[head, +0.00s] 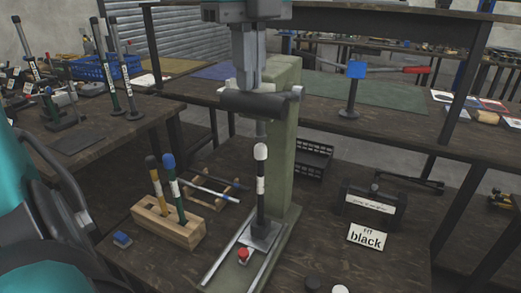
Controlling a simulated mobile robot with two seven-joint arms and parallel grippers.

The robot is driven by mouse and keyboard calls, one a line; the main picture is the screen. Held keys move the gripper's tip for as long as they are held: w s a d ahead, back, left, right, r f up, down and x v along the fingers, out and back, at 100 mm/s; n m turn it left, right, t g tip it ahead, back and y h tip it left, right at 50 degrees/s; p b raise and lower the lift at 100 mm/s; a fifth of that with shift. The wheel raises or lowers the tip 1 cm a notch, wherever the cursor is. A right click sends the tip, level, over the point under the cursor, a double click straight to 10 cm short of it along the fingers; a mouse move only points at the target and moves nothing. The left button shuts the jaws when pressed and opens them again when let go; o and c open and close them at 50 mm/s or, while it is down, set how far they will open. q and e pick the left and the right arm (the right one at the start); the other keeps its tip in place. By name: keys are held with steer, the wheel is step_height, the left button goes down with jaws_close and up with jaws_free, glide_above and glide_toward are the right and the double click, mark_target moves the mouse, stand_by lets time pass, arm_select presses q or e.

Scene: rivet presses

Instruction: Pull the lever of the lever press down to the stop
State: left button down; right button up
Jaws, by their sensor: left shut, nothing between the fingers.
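The lever press has a pale green column (283,150) in the middle. A thick dark crossbar (262,105), which looks like its lever grip, lies nearly level in front of the column. My left gripper (248,84) points down at this bar from above, fingers shut and empty. Its fingertips are at the bar's upper side; I cannot tell whether they touch. The rest of the lever is hidden behind my gripper and the bar. Below, an upright black rod with a white cap (261,178) stands on a square base at the column's foot. My right gripper is out of view.
A wooden block (178,226) with two upright rods stands left of the press. A red button (243,254) is at its front. A blue-topped stand (355,72) stands behind.

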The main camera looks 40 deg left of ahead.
arm_select(q)
steer(key=shift+s+d+f+b, duration=0.1)
steer(key=shift+s+f+b, duration=0.1)
steer(key=shift+f+b, duration=0.55)
steer(key=shift+s+f+b, duration=0.15)
steer(key=shift+f+b, duration=0.45)
steer(key=shift+f, duration=0.2)
steer(key=shift+s+f+b, duration=0.15)
steer(key=shift+f+b, duration=1.2)
steer(key=shift+f, duration=0.4)
step_height(320, 180, down, 3)
steer(key=b, duration=0.2)
steer(key=shift+s+b, duration=0.15)
steer(key=shift+b, duration=0.2)
steer(key=shift+f, duration=0.15)
